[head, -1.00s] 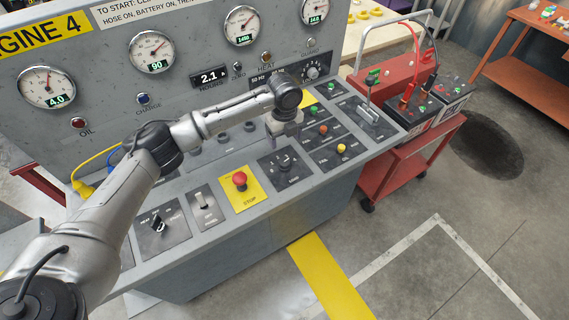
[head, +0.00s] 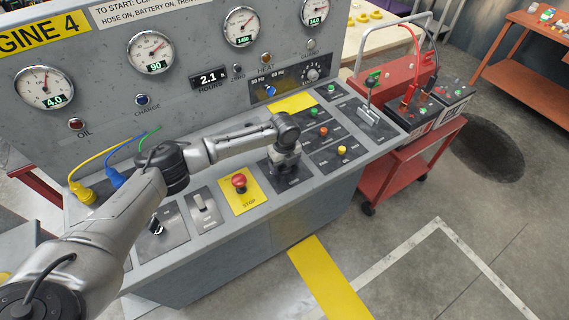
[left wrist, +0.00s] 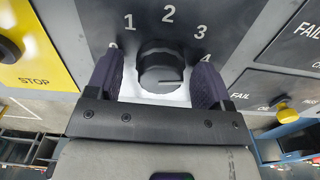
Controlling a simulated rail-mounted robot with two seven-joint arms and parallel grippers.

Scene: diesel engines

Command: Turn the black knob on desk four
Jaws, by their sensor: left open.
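My left gripper (head: 285,168) is over the numbered panel (head: 293,183) on the sloped desk under the "ENGINE 4" sign. In the left wrist view, a black round knob (left wrist: 160,64) with a light pointer line stands on this panel. Its line points right, towards the 4. The numbers 1, 2 and 3 show above it, and another mark at left is partly hidden. The open fingers of my left gripper (left wrist: 159,76) stand on either side of the knob, with gaps visible. The gripper hides the knob in the head view. My right gripper is not in view.
A red stop button (head: 239,181) on a yellow plate and a white-handled switch (head: 200,202) sit left of the gripper. A yellow button (head: 343,149) is to its right. A red battery cart (head: 395,165) stands right.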

